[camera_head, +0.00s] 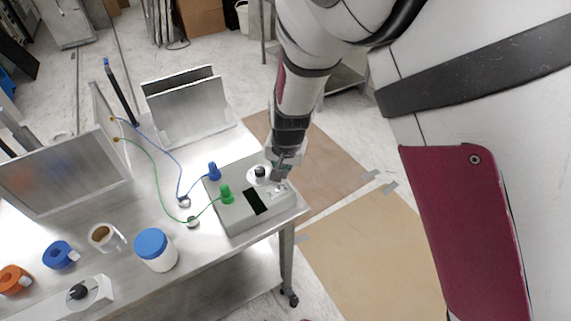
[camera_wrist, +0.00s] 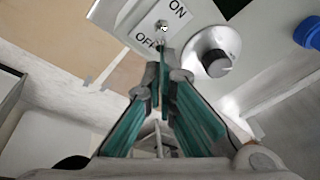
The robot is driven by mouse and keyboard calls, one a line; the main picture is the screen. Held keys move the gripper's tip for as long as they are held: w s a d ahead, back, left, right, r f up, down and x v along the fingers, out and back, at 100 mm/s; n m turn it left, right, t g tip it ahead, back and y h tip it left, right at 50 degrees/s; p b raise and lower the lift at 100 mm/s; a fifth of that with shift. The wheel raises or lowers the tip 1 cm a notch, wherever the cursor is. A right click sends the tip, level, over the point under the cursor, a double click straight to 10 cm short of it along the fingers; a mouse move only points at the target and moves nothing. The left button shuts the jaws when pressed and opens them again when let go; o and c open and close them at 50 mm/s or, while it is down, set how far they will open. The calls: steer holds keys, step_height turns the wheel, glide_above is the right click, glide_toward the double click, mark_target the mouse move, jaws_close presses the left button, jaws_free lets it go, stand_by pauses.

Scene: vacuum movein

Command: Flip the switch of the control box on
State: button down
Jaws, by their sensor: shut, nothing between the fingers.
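The control box (camera_head: 236,213) is a grey-white box near the right end of the metal table, with a dark display, a round knob (camera_head: 260,173), and blue and green plugs. In the wrist view, its toggle switch (camera_wrist: 162,27) sits on a white label between "ON" at the upper right and "OFF" at the lower left. The knob (camera_wrist: 213,55) is to the right of it. My gripper (camera_wrist: 163,52) is shut and empty, its tips just below the switch and close to it; I cannot tell if they touch. In the head view my gripper (camera_head: 279,178) partly covers the switch area.
The table (camera_head: 215,255) holds a jar with a blue lid (camera_head: 151,243), tape rolls (camera_head: 60,254), a small knob box (camera_head: 82,292) and metal panels (camera_head: 190,112). Blue and green wires run left from the box. Open floor lies right of the table.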

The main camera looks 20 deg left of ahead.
steer(key=shift+s+a+r+p, duration=0.2)
steer(key=shift+s+p, duration=0.1)
steer(key=shift+p, duration=0.45)
steer(key=shift+s+a+p, duration=0.15)
steer(key=shift+s+p, duration=0.05)
steer(key=shift+p, duration=0.2)
steer(key=shift+w, duration=0.1)
steer(key=shift+r+p, duration=0.3)
steer(key=shift+r, duration=0.5)
steer(key=shift+w, duration=0.1)
